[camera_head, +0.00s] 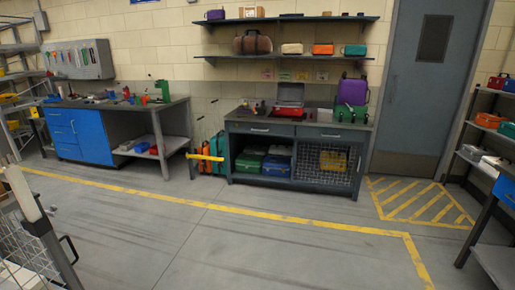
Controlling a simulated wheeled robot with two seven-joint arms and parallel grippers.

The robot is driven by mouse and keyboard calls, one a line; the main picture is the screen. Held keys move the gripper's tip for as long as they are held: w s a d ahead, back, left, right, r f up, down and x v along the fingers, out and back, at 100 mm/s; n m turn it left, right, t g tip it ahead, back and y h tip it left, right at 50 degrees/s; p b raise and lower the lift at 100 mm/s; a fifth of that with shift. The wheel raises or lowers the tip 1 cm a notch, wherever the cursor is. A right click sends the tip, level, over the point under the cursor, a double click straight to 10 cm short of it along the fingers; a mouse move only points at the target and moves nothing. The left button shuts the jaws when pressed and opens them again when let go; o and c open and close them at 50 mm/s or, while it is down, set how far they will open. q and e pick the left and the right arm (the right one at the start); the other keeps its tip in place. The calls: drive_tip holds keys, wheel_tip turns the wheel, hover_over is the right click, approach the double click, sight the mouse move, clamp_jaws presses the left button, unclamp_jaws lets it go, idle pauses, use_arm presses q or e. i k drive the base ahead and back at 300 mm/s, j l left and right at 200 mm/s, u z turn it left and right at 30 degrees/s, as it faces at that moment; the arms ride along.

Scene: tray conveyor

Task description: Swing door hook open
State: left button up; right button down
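A grey-blue door (424,95) with a small dark window stands at the back right, to the right of the workbench. It looks closed in its frame. I cannot make out a hook on it at this size. A short yellow bar (205,157) sticks out level beside the left end of the middle workbench; I cannot tell whether it is a hook or a handle. Neither of my grippers is in view.
A middle workbench (300,129) carries toolboxes, with a mesh front at its right. A bench with blue drawers (78,135) stands left, and shelving (486,90) stands right. Yellow stripes (420,200) mark the floor before the door. The central floor (220,240) is clear.

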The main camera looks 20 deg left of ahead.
sight(53, 208)
drive_tip(key=i+u, duration=0.3)
drive_tip(key=u, duration=0.2)
drive_tip(key=i+u, duration=0.3)
drive_tip(key=u, duration=0.2)
drive_tip(key=i+l+u, duration=0.15)
drive_tip(key=i+u, duration=0.15)
drive_tip(key=u, duration=0.15)
drive_tip(key=i+l+u, duration=0.25)
drive_tip(key=u, duration=0.25)
drive_tip(key=i+l+u, duration=0.2)
drive_tip(key=l+u, duration=0.3)
drive_tip(key=i+l+u, duration=0.15)
drive_tip(key=l+u, duration=0.15)
drive_tip(key=u, duration=0.2)
